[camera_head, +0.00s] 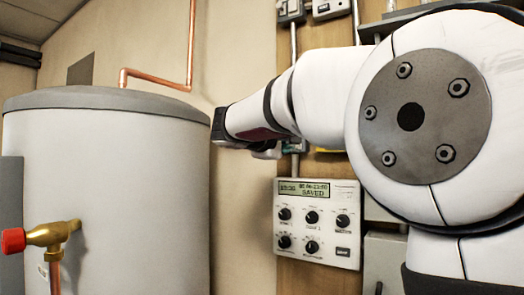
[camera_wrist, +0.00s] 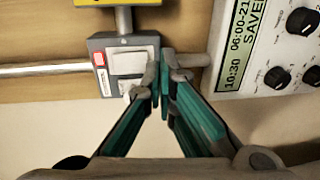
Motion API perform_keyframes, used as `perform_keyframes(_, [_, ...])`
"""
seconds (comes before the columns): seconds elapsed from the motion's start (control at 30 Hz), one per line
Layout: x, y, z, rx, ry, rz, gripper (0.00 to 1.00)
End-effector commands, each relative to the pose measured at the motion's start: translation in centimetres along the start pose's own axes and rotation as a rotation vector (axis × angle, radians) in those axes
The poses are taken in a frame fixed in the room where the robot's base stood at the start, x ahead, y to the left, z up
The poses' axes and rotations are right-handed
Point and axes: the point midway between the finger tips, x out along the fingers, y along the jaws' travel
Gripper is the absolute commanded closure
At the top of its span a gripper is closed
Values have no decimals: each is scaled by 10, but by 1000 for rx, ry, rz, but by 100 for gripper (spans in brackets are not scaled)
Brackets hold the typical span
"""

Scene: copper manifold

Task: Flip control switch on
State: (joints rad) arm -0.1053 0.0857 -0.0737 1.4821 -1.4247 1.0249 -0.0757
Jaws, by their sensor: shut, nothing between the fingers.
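A grey switch box (camera_wrist: 104,42) with a white rocker plate (camera_wrist: 130,62) and a small red mark (camera_wrist: 99,58) is on the wall in the wrist view. A white piece sticks out at the rocker's lower end; I cannot tell whether the switch is on or off. My gripper (camera_wrist: 162,70) is shut and empty, its fingertips together at the box's right edge, overlapping it in the picture. I cannot tell whether they touch it. In the head view my gripper (camera_head: 266,151) is partly hidden by my wrist, and the box is mostly hidden behind it.
A white control panel (camera_head: 317,250) with knobs and a lit display reading "SAVED" is below my gripper; the same panel (camera_wrist: 250,80) is right of the box in the wrist view. Metal conduits (camera_wrist: 45,69) meet the box. A large grey tank (camera_head: 110,190) with a red-handled valve (camera_head: 40,237) stands left.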

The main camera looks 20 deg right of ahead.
Motion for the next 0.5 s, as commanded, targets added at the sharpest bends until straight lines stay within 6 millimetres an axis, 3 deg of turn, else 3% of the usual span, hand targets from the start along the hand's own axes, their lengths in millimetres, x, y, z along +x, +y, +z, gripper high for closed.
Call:
perform_keyframes(0.07, [0, -3, -1, 0, -1, 0, 100])
perform_keyframes(0.5, [-63, -17, -1, -1, 1, 0, 100])
